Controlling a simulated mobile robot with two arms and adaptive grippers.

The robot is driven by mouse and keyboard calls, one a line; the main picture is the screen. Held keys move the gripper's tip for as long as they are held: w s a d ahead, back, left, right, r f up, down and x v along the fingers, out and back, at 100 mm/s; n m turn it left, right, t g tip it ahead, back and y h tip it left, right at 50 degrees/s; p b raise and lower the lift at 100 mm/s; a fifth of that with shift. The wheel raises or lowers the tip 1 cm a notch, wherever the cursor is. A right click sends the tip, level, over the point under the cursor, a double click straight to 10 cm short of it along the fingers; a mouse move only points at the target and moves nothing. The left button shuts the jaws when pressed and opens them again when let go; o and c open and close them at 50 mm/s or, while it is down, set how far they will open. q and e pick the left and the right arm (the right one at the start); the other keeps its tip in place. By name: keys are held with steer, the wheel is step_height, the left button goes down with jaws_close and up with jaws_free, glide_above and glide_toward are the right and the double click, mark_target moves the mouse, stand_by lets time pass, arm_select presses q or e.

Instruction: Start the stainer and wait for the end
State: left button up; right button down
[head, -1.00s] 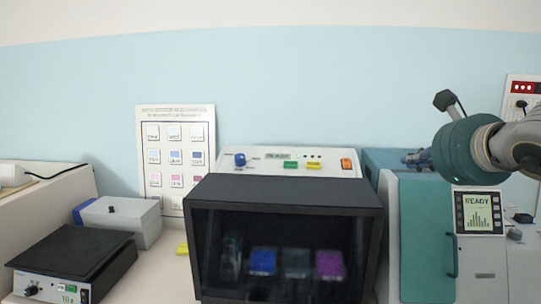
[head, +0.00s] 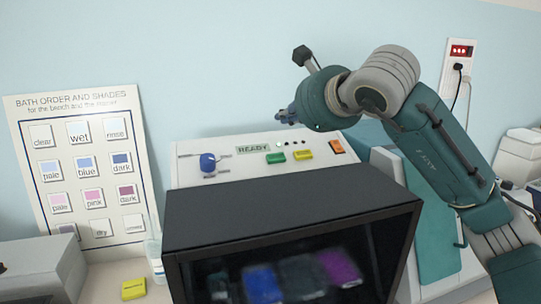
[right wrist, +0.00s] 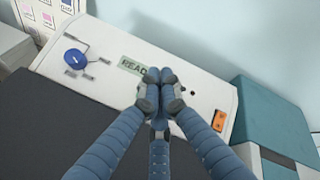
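The stainer has a white sloped control panel (head: 225,172) behind a black hood (head: 290,205) with a dark glass front. The panel bears a blue knob (head: 207,162), a display (head: 252,148) reading READY, a green button (head: 275,158), a yellow button (head: 303,154) and an orange switch (head: 337,146). Blurred dark, blue and purple baths (head: 262,283) show through the glass. My right gripper (head: 284,116) is above the panel's back edge. In the right wrist view its fingers (right wrist: 160,80) are closed together, empty, covering part of the display and the green and yellow buttons. My left gripper is out of view.
A bath order chart (head: 85,165) leans on the wall at left. A yellow block (head: 134,289) and a clear bottle (head: 155,262) stand left of the hood. A teal and white machine (head: 430,225) stands close at right, partly behind my right arm. A wall socket panel (head: 458,70) is beyond.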

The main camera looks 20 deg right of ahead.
mark_target(276, 158)
steer(key=w+f+b, duration=0.1)
steer(key=f, duration=0.1)
steer(key=w+f+b, duration=0.1)
steer(key=f, duration=0.2)
steer(key=w+f+b, duration=0.1)
steer(key=f, duration=0.1)
steer(key=shift+a+f+b, duration=0.25)
steer(key=shift+b, duration=0.1)
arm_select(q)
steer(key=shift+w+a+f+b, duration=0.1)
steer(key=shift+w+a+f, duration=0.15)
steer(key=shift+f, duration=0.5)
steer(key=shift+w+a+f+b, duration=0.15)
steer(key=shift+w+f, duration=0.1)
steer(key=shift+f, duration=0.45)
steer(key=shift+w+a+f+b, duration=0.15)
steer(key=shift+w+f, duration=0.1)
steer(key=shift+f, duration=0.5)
arm_select(e)
steer(key=shift+w+f, duration=0.3)
steer(key=shift+f, duration=0.15)
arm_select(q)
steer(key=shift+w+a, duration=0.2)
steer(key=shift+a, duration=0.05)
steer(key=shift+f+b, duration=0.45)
arm_select(e)
steer(key=shift+w+f, duration=0.15)
steer(key=shift+f, duration=0.2)
